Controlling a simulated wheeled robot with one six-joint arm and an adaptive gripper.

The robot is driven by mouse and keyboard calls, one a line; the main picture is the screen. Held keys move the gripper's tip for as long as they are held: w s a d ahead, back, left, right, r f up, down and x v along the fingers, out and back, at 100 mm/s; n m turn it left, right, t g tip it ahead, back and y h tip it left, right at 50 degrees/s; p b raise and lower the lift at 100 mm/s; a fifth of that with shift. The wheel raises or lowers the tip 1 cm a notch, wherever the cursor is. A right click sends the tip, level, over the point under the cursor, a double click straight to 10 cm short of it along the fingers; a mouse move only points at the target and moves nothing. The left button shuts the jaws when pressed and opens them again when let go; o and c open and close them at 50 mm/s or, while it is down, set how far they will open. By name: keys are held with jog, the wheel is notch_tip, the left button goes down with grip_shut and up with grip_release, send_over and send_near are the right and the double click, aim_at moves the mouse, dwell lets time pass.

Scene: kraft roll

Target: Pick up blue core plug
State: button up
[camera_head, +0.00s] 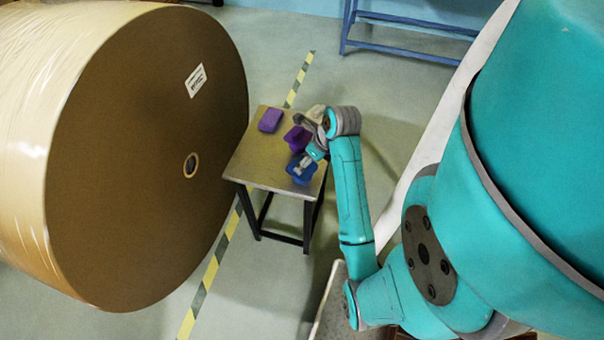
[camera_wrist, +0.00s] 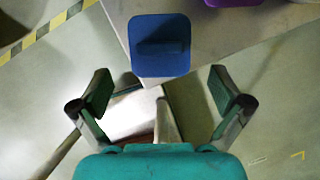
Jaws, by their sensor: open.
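The blue core plug (camera_head: 301,168) lies near the front right edge of a small metal-topped table (camera_head: 252,166). In the wrist view the blue core plug (camera_wrist: 160,45) is a rounded square with a raised bar across its middle. My gripper (camera_wrist: 160,85) is open there, its two fingers spread wide below the plug, with nothing between them. In the head view my gripper (camera_head: 304,163) is over the plug and partly covers it. I cannot tell its exact height above the plug.
Two purple objects share the table: a block (camera_head: 270,120) at the back and a piece (camera_head: 297,138) beside the blue plug. A pale item (camera_head: 315,113) is partly behind my arm. A huge kraft roll (camera_head: 150,160) stands close left of the table. A blue rack (camera_head: 400,20) is behind.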

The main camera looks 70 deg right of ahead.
aim_at(306, 177)
jog(key=shift+w+x, duration=0.2)
jog(key=shift+x, duration=1.8)
jog(key=shift+w+x, duration=0.2)
jog(key=shift+x, duration=1.8)
jog(key=shift+d+r, duration=0.15)
jog(key=c, duration=1)
